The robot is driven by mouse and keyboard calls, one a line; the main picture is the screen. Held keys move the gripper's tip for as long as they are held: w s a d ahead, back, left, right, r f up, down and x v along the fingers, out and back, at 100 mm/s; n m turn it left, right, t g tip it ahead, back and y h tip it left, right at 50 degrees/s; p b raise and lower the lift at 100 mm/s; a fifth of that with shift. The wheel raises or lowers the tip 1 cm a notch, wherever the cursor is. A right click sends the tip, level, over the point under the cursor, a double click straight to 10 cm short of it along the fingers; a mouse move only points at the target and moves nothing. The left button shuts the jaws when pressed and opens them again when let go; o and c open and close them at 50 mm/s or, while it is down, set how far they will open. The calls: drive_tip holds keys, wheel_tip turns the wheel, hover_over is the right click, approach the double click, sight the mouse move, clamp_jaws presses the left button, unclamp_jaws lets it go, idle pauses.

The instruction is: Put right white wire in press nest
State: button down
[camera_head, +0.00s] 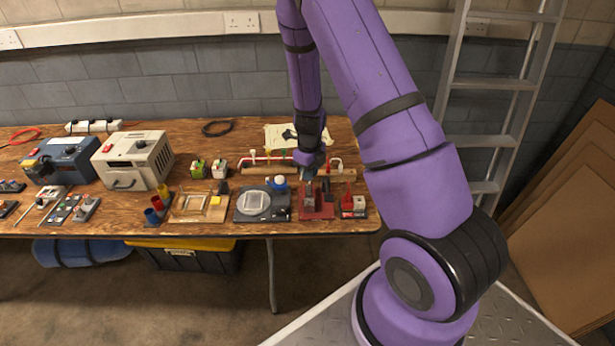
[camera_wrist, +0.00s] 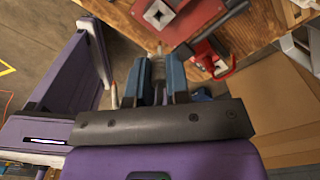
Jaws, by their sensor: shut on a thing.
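My gripper (camera_head: 309,172) is above the right part of the bench, just behind a dark red press base (camera_head: 316,211). In the wrist view, my gripper's blue fingers (camera_wrist: 160,66) are shut on a thin pale piece, the white wire (camera_wrist: 159,49), whose tip shows between them. The press nest (camera_wrist: 160,13) is a silver block with a dark central opening on the red plate, ahead of and apart from the wire tip. A thin pale length with a coppery tip (camera_wrist: 114,95) shows left of the fingers; I cannot tell whether it belongs to the same wire.
A wooden rack (camera_head: 262,171) with coloured posts stands behind the press. A grey plate with a round disc (camera_head: 256,203) is to its left. A red-handled tool (camera_head: 350,203) stands close on its right. A ladder (camera_head: 490,85) leans beyond the bench's right end.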

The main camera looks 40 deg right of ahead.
drive_tip(key=shift+a+f, duration=0.15)
drive_tip(key=shift+f, duration=3.05)
drive_tip(key=shift+f, duration=1.8)
drive_tip(key=c, duration=1)
unclamp_jaws()
drive_tip(key=shift+r, duration=3.5)
drive_tip(key=shift+r, duration=0.1)
